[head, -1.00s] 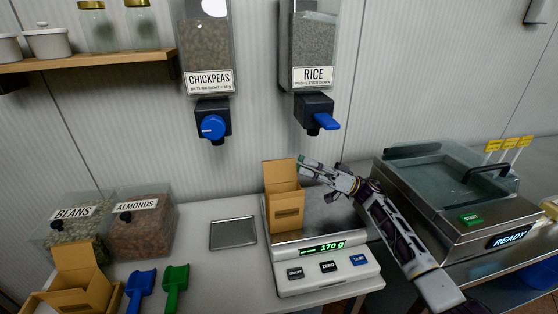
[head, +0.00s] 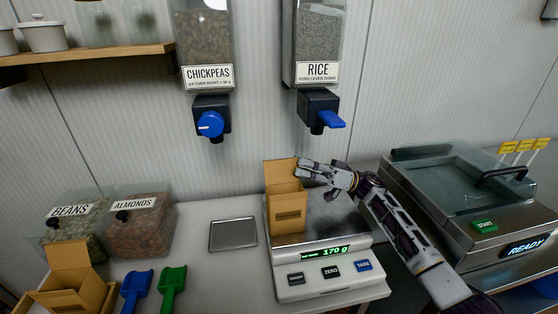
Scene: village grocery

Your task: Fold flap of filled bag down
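A brown paper bag (head: 288,210) stands upright on the scale's steel pan (head: 335,216). Its back flap (head: 279,172) stands up above the open-looking top. The contents are not visible from here. My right gripper (head: 300,168) reaches in from the right, with its fingertips at the upper right edge of the flap. I cannot tell whether they touch it, or whether the fingers are open or shut. The scale (head: 315,284) reads 170 g. My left gripper is not in view.
Chickpeas (head: 207,40) and rice (head: 318,40) dispensers hang above the scale. A sealing machine (head: 470,215) showing READY stands at right. An empty tray (head: 233,234), blue scoop (head: 136,288), green scoop (head: 172,286) and another brown bag (head: 75,285) are at left.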

